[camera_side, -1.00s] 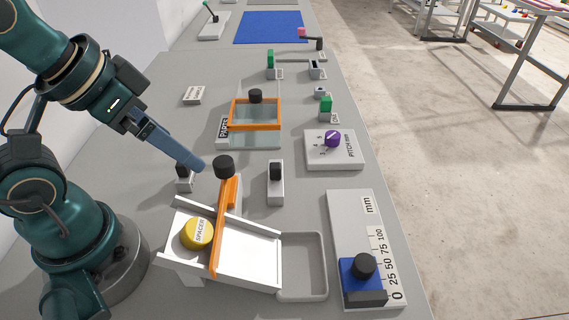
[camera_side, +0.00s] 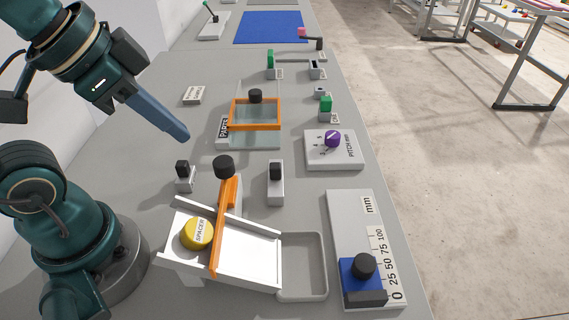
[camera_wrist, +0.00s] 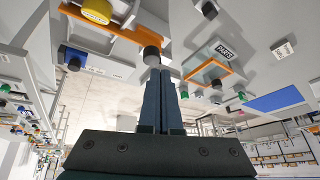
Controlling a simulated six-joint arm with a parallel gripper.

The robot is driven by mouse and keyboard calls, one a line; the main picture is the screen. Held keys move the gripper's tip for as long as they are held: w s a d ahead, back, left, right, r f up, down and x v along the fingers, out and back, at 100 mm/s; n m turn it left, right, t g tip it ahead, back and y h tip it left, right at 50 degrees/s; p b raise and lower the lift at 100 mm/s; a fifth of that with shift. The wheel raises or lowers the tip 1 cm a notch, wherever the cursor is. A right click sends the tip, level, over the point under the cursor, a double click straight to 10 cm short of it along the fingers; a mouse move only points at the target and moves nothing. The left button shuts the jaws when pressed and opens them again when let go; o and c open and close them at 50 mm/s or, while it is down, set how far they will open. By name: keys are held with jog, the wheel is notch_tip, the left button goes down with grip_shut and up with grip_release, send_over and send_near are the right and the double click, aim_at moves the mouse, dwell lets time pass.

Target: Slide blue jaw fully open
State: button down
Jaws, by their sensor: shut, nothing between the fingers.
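The blue jaw (camera_side: 361,280) with a black knob on top sits at the 0 end of a white mm scale plate (camera_side: 352,225), at the front right of the bench in the side view. In the wrist view the blue jaw (camera_wrist: 73,57) is at the left. My gripper (camera_side: 187,138) is shut and empty, raised above the bench at the left, well away from the jaw. In the wrist view its two fingers (camera_wrist: 162,75) lie together.
An orange gate (camera_side: 226,220) with a black knob crosses a white chute holding a yellow spacer (camera_side: 197,234). A grey tray (camera_side: 303,265) stands between chute and scale. An orange-framed parts box (camera_side: 255,113) and a purple pitch dial (camera_side: 333,139) stand farther back.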

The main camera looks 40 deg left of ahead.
jog(key=w+d+r+m+g+h, duration=0.2)
jog(key=w+d+r+m, duration=0.25)
jog(key=d+m, duration=0.25)
jog(key=w+d+r+m+g+h, duration=0.1)
jog(key=w+d+r+m, duration=0.2)
jog(key=w+d+m, duration=0.35)
jog(key=s+d+f+m+g, duration=0.2)
jog(key=d+f+m+g, duration=0.2)
jog(key=d+f+m, duration=0.3)
jog(key=d+f, duration=0.5)
jog(key=d, duration=0.2)
jog(key=shift+s+f+g, duration=0.15)
jog(key=shift+s+g, duration=0.15)
jog(key=shift+d+f+m, duration=0.1)
jog(key=shift+m, duration=0.15)
